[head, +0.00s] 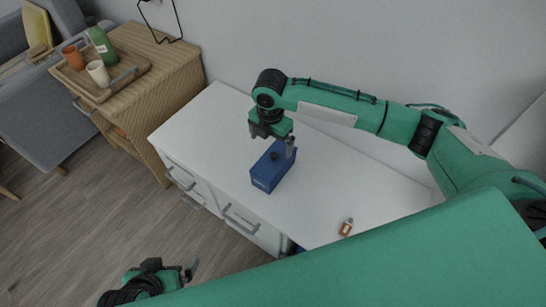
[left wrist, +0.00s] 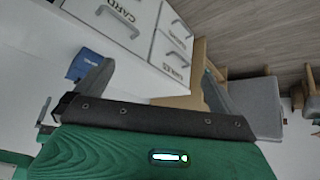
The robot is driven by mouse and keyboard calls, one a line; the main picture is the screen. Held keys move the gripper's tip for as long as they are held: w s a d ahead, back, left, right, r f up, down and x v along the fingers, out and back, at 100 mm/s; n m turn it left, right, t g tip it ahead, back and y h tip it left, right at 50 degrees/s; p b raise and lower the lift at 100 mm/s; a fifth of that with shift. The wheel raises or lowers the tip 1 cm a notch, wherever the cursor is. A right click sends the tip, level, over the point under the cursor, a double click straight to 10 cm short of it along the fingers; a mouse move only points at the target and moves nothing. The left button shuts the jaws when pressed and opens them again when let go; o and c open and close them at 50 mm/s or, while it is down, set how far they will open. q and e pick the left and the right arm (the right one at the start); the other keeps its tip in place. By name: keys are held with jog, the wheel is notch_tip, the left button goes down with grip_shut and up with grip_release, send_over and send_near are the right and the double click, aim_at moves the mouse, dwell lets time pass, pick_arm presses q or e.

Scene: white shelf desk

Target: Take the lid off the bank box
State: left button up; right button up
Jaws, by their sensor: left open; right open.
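The blue bank box (head: 268,176) stands on the white desk, with its top on and a small dark knob on it. It also shows in the left wrist view (left wrist: 84,66), partly behind a finger. My right gripper (head: 282,148) is open above the box top, close to the knob, with a grey finger at the knob's right. I cannot tell whether it touches the lid. My left gripper (head: 184,272) is open and empty, low at the bottom left, in front of the desk and well apart from the box. Its spread fingers show in the left wrist view (left wrist: 155,85).
The white desk (head: 340,178) has drawers with grey handles at its front. A small orange and white bottle (head: 346,227) is on the desk at the right. A wooden cabinet (head: 150,85) at the left carries a tray (head: 100,93) with a green bottle and cups. Much desk top is clear.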

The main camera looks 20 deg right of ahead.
send_over(270, 165)
jog(key=f, duration=0.4)
jog(key=shift+w+d+f+b, duration=0.15)
jog(key=shift+w+d+b, duration=0.05)
jog(key=shift+b, duration=0.1)
jog(key=f, duration=0.1)
jog(key=f+b, duration=0.1)
jog(key=f, duration=0.2)
jog(key=shift+s+a+f, duration=0.1)
jog(key=shift+a+f, duration=0.2)
jog(key=shift+f, duration=0.4)
pick_arm(q)
jog(key=d+t, duration=0.1)
jog(key=w+d+t+h, duration=0.1)
jog(key=d, duration=0.1)
jog(key=w+d+t+h, duration=0.1)
jog(key=shift+w+d+f, duration=0.25)
jog(key=shift+d+f, duration=0.05)
pick_arm(e)
jog(key=c, duration=1.1)
jog(key=shift+r, duration=0.1)
